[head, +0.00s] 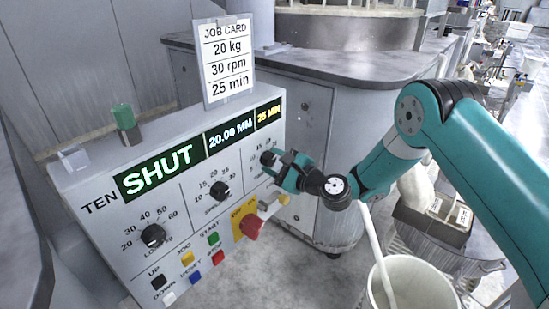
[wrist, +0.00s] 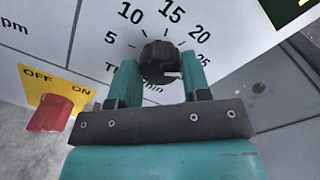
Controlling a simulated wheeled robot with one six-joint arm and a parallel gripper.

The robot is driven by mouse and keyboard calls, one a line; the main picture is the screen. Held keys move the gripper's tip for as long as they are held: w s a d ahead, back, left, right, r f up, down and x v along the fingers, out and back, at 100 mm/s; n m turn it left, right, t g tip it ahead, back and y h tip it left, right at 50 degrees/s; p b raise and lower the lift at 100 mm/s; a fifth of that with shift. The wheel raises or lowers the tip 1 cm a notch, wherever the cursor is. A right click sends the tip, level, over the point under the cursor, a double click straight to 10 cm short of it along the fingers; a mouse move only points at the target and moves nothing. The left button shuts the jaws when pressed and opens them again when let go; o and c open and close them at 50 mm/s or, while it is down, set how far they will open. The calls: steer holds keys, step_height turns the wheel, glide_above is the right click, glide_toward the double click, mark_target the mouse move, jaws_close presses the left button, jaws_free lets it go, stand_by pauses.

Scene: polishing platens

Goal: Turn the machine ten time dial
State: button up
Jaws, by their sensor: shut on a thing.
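The machine ten panel (head: 105,240) is grey-white and has three black dials in a row. The time dial (head: 267,158) is the rightmost one, partly hidden by my gripper (head: 283,168). In the wrist view the time dial (wrist: 159,58) sits between the two teal fingers of my gripper (wrist: 160,78), which is shut on it. Its white mark points right, toward the 25 on the scale. A job card (head: 227,60) on top reads 20 kg, 30 rpm, 25 min.
The other dials (head: 153,235) and (head: 220,191) are to the left. Below are several coloured buttons (head: 213,239) and a red switch (head: 251,227) on a yellow OFF/ON plate (head: 243,214). A green display (head: 160,170) reads SHUT. A white bucket (head: 412,285) stands at lower right.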

steer(key=shift+d+f+m, duration=0.1)
steer(key=shift+m, duration=0.5)
steer(key=o, duration=0.9)
steer(key=b+v, duration=1.7)
steer(key=b, duration=0.1)
steer(key=shift+s+d, duration=0.15)
steer(key=shift+d, duration=0.05)
